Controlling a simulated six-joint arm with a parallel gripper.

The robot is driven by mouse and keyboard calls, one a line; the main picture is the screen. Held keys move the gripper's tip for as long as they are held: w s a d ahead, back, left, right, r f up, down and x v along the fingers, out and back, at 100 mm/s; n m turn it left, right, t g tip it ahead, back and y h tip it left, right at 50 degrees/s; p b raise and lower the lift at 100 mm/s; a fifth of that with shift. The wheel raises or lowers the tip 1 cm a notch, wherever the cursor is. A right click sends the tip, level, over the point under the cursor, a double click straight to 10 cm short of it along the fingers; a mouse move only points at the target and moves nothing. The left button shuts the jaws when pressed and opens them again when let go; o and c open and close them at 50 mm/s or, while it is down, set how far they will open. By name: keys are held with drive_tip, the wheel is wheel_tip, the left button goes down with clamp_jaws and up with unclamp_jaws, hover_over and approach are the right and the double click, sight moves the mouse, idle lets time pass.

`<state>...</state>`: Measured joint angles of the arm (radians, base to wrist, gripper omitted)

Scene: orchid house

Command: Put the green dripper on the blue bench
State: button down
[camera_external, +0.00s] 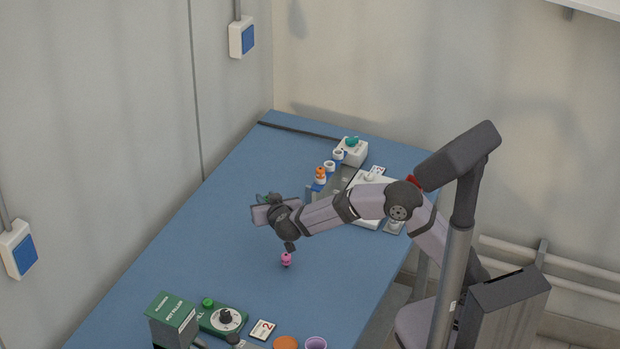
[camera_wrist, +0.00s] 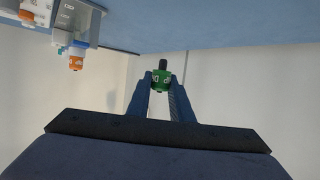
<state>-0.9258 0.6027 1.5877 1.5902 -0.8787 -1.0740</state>
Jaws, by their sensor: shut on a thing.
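The green dripper (camera_wrist: 161,77), with a dark stem, is between the two fingertips of my gripper (camera_wrist: 161,88) in the wrist view. My gripper is shut on it and holds it up in the air. In the external view a small bit of green (camera_external: 262,198) shows at the end of my arm, mostly hidden by my wrist. The blue bench (camera_external: 200,240) lies below my arm, with a wide bare stretch. In the wrist view it shows along the top (camera_wrist: 220,22).
A small pink piece (camera_external: 286,260) stands on the bench below my wrist. A rack with an orange-topped piece (camera_external: 320,175) and white boxes (camera_external: 351,151) stand at the back right. A green box (camera_external: 173,320) and dial unit (camera_external: 224,319) are at the front.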

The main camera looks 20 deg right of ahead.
sight(289, 250)
drive_tip(key=s+d+m+h, duration=0.1)
drive_tip(key=d+m+h, duration=0.2)
drive_tip(key=d, duration=0.4)
drive_tip(key=shift+s+a+f, duration=0.1)
drive_tip(key=shift+a+f, duration=0.05)
drive_tip(key=shift+f, duration=5.05)
drive_tip(key=shift+f+g, duration=0.1)
drive_tip(key=shift+g, duration=0.2)
drive_tip(key=c, duration=1.6)
unclamp_jaws()
